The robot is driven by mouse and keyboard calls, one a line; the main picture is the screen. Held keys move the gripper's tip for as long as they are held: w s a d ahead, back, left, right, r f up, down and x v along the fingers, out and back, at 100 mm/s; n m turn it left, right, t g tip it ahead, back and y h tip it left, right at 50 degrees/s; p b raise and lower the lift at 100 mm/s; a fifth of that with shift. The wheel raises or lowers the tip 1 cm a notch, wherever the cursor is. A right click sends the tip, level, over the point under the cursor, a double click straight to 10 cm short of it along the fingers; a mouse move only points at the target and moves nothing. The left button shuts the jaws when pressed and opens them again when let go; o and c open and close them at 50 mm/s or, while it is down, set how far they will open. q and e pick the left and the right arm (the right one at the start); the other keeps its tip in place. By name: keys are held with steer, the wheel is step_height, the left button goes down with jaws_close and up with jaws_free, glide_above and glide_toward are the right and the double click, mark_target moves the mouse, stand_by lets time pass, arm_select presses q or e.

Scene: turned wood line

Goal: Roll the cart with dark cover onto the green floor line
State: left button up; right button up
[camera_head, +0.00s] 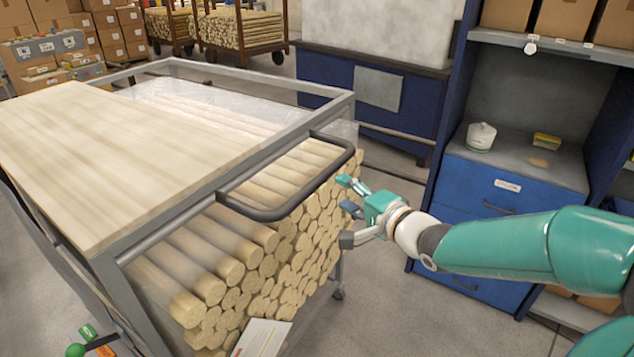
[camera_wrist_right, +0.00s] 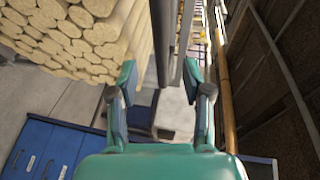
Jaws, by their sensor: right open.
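A cart with a grey metal frame (camera_head: 230,180) fills the left and middle of the head view. It carries stacked pale round dowels (camera_head: 300,240) under a pale wood top (camera_head: 90,150) and clear sheeting. No green floor line shows. My left gripper is not clearly visible.
A blue drawer cabinet (camera_head: 510,190) stands at the right, with a blue-based bench (camera_head: 380,90) behind. Loaded dowel carts (camera_head: 240,28) and cardboard boxes (camera_head: 105,35) are at the back. Bare grey floor (camera_head: 390,310) lies between cart and cabinet. Small green items (camera_head: 88,332) show at lower left.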

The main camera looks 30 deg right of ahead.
mark_target(322, 180)
steer(key=w, duration=0.3)
steer(key=w+f+p, duration=0.1)
steer(key=w, duration=0.5)
steer(key=shift+w+f, duration=0.15)
steer(key=shift+f, duration=0.25)
steer(key=shift+c, duration=0.4)
jaws_close()
